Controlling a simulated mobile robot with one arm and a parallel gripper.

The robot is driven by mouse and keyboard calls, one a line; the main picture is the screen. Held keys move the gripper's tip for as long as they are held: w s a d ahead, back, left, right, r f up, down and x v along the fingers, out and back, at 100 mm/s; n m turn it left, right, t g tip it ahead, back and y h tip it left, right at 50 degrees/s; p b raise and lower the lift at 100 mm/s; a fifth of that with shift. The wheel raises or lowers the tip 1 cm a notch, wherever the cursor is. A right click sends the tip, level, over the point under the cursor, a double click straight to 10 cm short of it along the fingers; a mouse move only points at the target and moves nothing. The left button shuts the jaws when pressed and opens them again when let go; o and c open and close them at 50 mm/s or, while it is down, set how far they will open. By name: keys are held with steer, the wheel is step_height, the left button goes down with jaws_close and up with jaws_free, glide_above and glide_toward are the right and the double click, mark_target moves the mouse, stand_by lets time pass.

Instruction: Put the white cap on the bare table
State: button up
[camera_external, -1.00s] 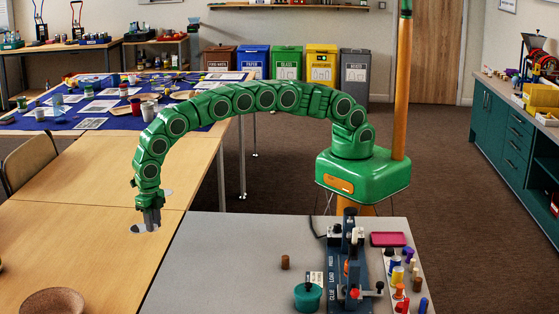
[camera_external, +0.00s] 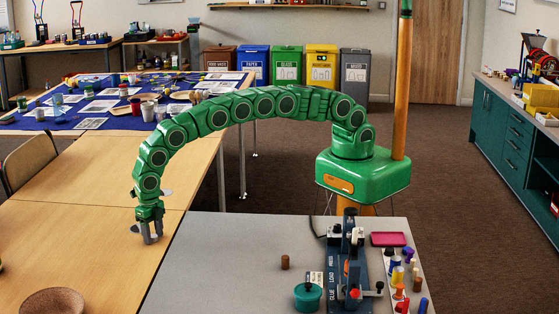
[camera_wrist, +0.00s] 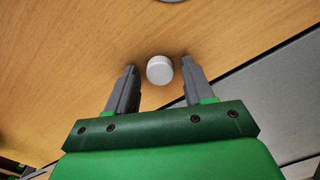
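The white cap (camera_wrist: 160,70) is a short white cylinder on the bare wooden table (camera_wrist: 60,60) in the wrist view. My gripper (camera_wrist: 159,68) is open, with one grey finger on each side of the cap. A gap shows between each finger and the cap, so neither appears to touch it. In the external view my gripper (camera_external: 152,240) points down close over the wooden table, near its right edge. I cannot make out the cap there.
The grey table (camera_external: 225,260) adjoins on the right, with a brown cork-like cylinder (camera_external: 285,262), a green pot (camera_external: 307,297) and a press (camera_external: 350,265). A brown bowl (camera_external: 52,302) is at the front left. The wood around the cap is largely clear.

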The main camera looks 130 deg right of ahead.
mark_target(153, 236)
steer(key=shift+r, duration=0.1)
step_height(153, 236, up, 12)
steer(key=f, duration=0.1)
steer(key=s+a+r+m, duration=0.3)
steer(key=s+r+m, duration=0.1)
steer(key=s+r, duration=0.45)
steer(key=s+a+r+m+g, duration=0.1)
steer(key=s+a+r+m, duration=0.15)
steer(key=s+r, duration=0.55)
steer(key=s+a+r+m, duration=0.2)
steer(key=s+r+m, duration=0.3)
steer(key=s, duration=0.5)
steer(key=s+a+m, duration=0.2)
steer(key=s+m, duration=0.3)
steer(key=s, duration=1.4)
steer(key=s+a+m, duration=0.3)
steer(key=s+m, duration=0.2)
steer(key=s, duration=1.4)
steer(key=shift+s+a+r+g, duration=0.25)
steer(key=shift+a+r+g, duration=0.05)
steer(key=shift+r+g, duration=0.1)
